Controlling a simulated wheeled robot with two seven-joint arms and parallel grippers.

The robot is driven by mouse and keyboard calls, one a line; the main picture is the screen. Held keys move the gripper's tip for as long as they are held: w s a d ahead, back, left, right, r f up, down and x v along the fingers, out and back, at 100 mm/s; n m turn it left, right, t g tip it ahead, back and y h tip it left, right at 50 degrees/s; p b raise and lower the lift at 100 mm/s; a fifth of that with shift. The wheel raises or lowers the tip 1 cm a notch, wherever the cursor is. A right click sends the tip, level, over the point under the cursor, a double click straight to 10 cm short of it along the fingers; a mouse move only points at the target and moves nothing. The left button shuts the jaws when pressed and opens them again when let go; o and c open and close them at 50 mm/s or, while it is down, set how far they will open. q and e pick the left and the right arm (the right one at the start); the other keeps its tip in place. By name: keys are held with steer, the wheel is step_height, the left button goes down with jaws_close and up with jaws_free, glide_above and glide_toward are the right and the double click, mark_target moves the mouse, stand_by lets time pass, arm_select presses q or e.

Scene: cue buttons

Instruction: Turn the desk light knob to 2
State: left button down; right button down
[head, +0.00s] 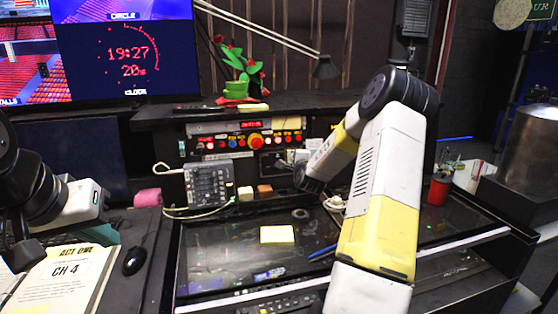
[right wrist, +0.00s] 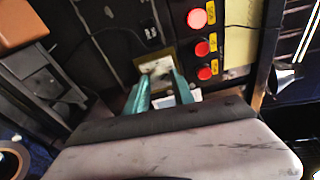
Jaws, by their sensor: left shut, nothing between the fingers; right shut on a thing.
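In the right wrist view, the two teal fingers of my right gripper (right wrist: 162,92) reach to a small pale plate (right wrist: 153,64) on a dark panel. They are shut on the desk light knob, which is mostly hidden between them; its setting and the numbers around it cannot be read. In the head view, my right arm covers this part of the panel, so the knob cannot be made out. My left gripper (head: 106,238) is low at the left of the head view, shut and empty, above the desk and apart from the panel.
Red buttons (right wrist: 203,46) with yellow labels stand right beside the fingers. A button panel (head: 240,142) runs along the back of the desk. A grey keypad box (head: 209,184), a yellow note (head: 277,234), a mouse (head: 134,260) and an open script (head: 62,280) lie in front.

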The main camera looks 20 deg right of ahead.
steer(key=shift+f, duration=0.1)
stand_by(0.4)
steer(key=c, duration=1.1)
jaws_free()
steer(key=shift+s, duration=0.15)
steer(key=v, duration=0.7)
steer(key=shift+s, duration=0.25)
